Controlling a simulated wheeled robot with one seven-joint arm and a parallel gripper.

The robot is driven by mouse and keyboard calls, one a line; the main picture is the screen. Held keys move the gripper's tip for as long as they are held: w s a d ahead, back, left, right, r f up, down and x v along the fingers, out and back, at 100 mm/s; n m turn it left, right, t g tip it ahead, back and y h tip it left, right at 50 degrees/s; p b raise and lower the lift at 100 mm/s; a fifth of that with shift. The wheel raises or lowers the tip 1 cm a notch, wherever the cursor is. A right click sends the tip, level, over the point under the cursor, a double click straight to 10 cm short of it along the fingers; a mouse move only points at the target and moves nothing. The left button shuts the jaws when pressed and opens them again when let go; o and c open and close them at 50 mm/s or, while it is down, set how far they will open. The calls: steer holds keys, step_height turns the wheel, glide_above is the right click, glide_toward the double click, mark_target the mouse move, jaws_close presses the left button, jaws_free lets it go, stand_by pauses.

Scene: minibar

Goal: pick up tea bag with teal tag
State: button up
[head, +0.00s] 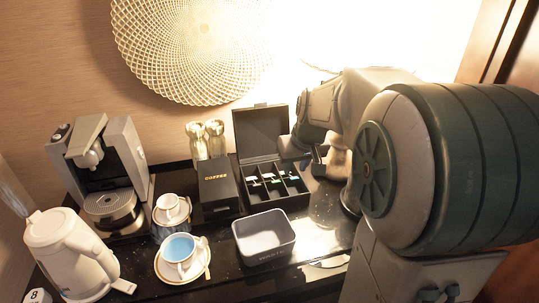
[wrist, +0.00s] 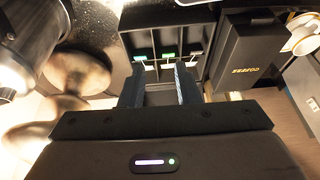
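The open black tea box (head: 262,205) stands at the back of the counter, its lid raised, with tagged tea bags in its compartments. The tea bag with the teal tag (head: 293,177) seems to be in the right compartment; its tag shows at left in the wrist view (wrist: 140,57). A green tag (wrist: 168,56) is in the middle, and a pale tag (wrist: 195,57) is at right there. My gripper (wrist: 160,85) is open and empty, its fingers pointing at the box. In the head view it is partly hidden by my arm, at the box's right side.
A black coffee box (head: 217,188) stands left of the tea box, and a grey bin (head: 264,239) in front. Cups on saucers (head: 181,256), a kettle (head: 68,250) and a coffee machine (head: 108,180) are further left.

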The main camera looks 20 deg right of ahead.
glide_toward(295, 178)
steer(key=p+x, duration=0.1)
steer(key=x, duration=0.4)
steer(key=shift+w, duration=0.15)
steer(key=shift+p+x, duration=1.2)
steer(key=shift+x, duration=1.5)
steer(key=c, duration=0.6)
